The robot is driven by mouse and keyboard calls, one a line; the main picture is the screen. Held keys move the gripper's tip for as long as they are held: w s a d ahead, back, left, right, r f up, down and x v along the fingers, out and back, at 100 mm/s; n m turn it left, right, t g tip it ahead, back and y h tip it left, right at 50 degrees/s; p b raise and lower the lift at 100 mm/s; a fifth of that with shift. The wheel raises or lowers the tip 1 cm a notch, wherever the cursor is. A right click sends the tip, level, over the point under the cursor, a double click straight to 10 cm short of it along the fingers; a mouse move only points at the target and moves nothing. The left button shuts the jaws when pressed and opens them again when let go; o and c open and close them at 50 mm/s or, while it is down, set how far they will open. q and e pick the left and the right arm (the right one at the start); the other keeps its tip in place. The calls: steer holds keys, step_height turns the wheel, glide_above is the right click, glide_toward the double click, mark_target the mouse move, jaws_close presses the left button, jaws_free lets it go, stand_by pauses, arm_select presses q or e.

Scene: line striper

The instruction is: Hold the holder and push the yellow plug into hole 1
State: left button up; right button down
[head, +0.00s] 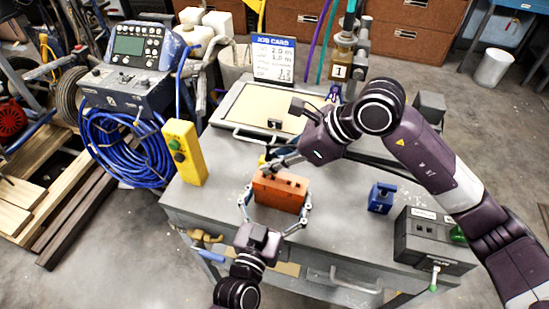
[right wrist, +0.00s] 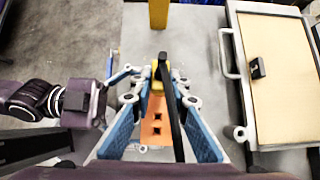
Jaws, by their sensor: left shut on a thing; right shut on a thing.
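The orange holder (head: 280,192) is a block standing on the grey cart top, with dark holes in its upper face. My left gripper (head: 276,207) is shut on it, one finger on each side. The holder also shows in the right wrist view (right wrist: 153,136), with two open holes visible. My right gripper (head: 268,166) is at the holder's far-left end, shut on the yellow plug (head: 262,159). In the right wrist view the plug (right wrist: 154,67) shows between the fingertips, partly hidden by a black strip. I cannot tell whether its tip is inside a hole.
A yellow control box (head: 184,152) stands left of the holder. A shallow tray (head: 232,105) lies behind. A blue block (head: 381,198) and a dark box (head: 432,240) are at the right. The cart top between holder and blue block is clear.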

steer(key=shift+f, duration=1.25)
stand_by(0.9)
steer(key=c, duration=1.8)
jaws_free()
steer(key=shift+o, duration=0.4)
steer(key=shift+o, duration=1.3)
steer(key=shift+r, duration=0.1)
steer(key=shift+v, duration=3.45)
arm_select(q)
steer(key=o, duration=1.4)
